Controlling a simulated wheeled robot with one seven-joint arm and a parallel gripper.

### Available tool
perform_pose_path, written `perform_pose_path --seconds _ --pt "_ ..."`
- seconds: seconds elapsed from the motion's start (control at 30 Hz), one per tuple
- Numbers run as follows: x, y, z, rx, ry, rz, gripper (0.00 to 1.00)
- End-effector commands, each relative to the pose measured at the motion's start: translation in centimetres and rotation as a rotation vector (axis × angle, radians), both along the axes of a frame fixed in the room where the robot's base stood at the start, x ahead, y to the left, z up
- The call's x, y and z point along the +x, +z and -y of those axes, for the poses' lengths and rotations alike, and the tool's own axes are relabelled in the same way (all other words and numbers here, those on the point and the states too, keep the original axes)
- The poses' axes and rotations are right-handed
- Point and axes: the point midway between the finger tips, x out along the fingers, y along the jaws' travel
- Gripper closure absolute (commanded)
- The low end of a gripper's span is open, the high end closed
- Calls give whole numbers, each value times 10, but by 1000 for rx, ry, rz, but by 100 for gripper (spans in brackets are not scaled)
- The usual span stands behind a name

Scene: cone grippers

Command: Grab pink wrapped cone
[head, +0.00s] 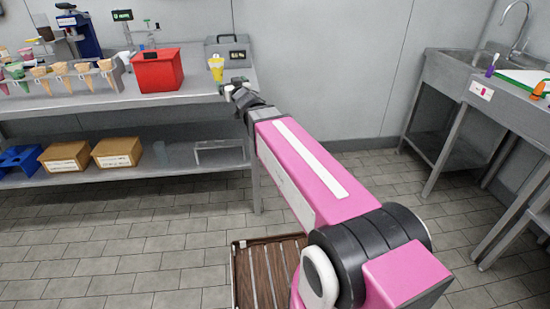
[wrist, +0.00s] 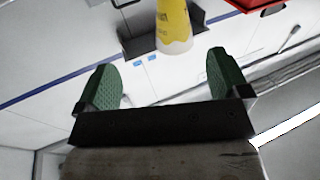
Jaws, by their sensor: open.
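Several tan cones (head: 61,72) stand in a grey rack on the left of the counter in the head view. Some small wrapped or coloured items, including a green one (head: 17,71) and a pinkish one (head: 27,54), stand at the far left; I cannot tell which is the pink wrapped cone. My gripper (head: 240,92) is at the counter's right end, well to the right of the rack. In the wrist view my gripper (wrist: 161,82) has its green-padded fingers wide apart with nothing between them. The pink wrapped cone does not show in the wrist view.
A red box (head: 157,70) stands between gripper and rack. A grey case (head: 230,50) is behind. Cardboard boxes (head: 118,152) sit on the lower shelf. A sink (head: 450,90) is right.

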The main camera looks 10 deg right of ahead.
Motion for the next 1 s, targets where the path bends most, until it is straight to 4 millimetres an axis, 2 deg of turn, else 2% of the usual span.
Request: perform_pose_path --seconds 0.17,0.33,0.47,0.5,0.6,0.7,0.8,0.87,0.93,1.0 --pt "-2 -65 46 -48 -141 -219 6" --pt "-27 -150 100 -114 -278 -539 6" --pt "-69 -219 137 -164 -345 -838 6" --pt "-85 -239 147 -178 -355 -934 6" --pt "-129 -281 165 -206 -355 -1170 6" --pt "-170 -310 175 -224 -326 -1372 6" --pt "-202 -326 179 -230 -286 -1520 6" --pt "-216 -332 180 -234 -265 -1582 6" --pt "-225 -336 181 -233 -249 -1626 20" --pt "-230 -337 181 -235 -240 -1648 20"
